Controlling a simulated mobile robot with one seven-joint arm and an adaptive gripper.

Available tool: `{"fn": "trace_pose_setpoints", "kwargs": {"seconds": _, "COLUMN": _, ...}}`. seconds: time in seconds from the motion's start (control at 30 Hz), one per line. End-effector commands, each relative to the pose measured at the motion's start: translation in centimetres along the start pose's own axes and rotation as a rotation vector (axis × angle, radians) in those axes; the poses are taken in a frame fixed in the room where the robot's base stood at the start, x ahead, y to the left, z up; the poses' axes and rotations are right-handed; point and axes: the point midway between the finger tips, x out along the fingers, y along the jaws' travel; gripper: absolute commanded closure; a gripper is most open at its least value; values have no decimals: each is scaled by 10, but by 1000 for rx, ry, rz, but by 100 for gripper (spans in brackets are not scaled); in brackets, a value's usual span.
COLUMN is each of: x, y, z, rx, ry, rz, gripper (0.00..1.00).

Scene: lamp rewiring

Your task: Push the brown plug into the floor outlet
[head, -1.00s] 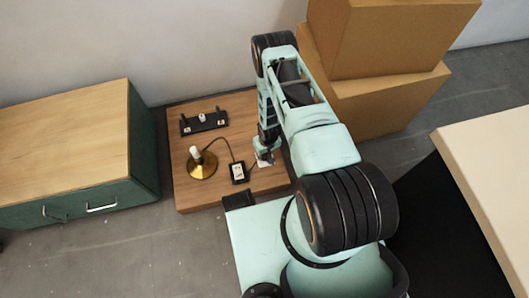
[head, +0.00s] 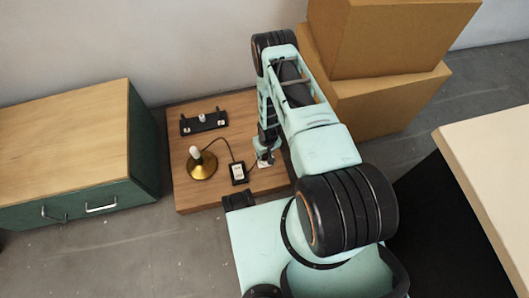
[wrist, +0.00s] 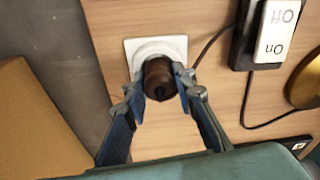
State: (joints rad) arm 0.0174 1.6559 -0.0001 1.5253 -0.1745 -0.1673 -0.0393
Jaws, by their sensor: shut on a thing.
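The brown plug (wrist: 159,76) is between the two blue-grey fingers of my gripper (wrist: 161,90), which is shut on it. The plug is in front of the round face of the white floor outlet (wrist: 134,47) in the wrist view. I cannot tell how deep the plug sits in the outlet, as its front is hidden. In the head view my gripper (head: 266,157) points down at the right side of the wooden board, and my arm hides most of the outlet and plug.
A black switch box (head: 238,172) with a white On/Off rocker (wrist: 273,30) lies beside the outlet, with a dark cord. A brass lamp base (head: 203,168) and a black holder (head: 190,127) stand on the wooden board (head: 200,199). Cardboard boxes (head: 385,100) and a green cabinet (head: 145,150) flank it.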

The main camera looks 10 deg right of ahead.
Motion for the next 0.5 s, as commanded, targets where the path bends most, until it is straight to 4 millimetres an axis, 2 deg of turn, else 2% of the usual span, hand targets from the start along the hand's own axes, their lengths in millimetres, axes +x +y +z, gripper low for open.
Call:
{"fn": "trace_pose_setpoints", "kwargs": {"seconds": 0.03, "x": 17, "y": 6, "z": 10, "rx": 0, "ry": -3, "rz": 8, "gripper": 99}}
{"fn": "trace_pose_setpoints", "kwargs": {"seconds": 0.1, "x": 17, "y": 6, "z": 10, "rx": 0, "ry": -3, "rz": 8, "gripper": 99}}
{"fn": "trace_pose_setpoints", "kwargs": {"seconds": 0.13, "x": 17, "y": 6, "z": 10, "rx": 0, "ry": -3, "rz": 8, "gripper": 72}}
{"fn": "trace_pose_setpoints", "kwargs": {"seconds": 0.27, "x": 16, "y": 6, "z": 11, "rx": 1, "ry": -5, "rz": 8, "gripper": 58}}
{"fn": "trace_pose_setpoints", "kwargs": {"seconds": 0.3, "x": 16, "y": 5, "z": 12, "rx": 0, "ry": -8, "rz": 7, "gripper": 55}}
{"fn": "trace_pose_setpoints", "kwargs": {"seconds": 0.5, "x": 13, "y": 4, "z": 17, "rx": 1, "ry": -21, "rz": 6, "gripper": 55}}
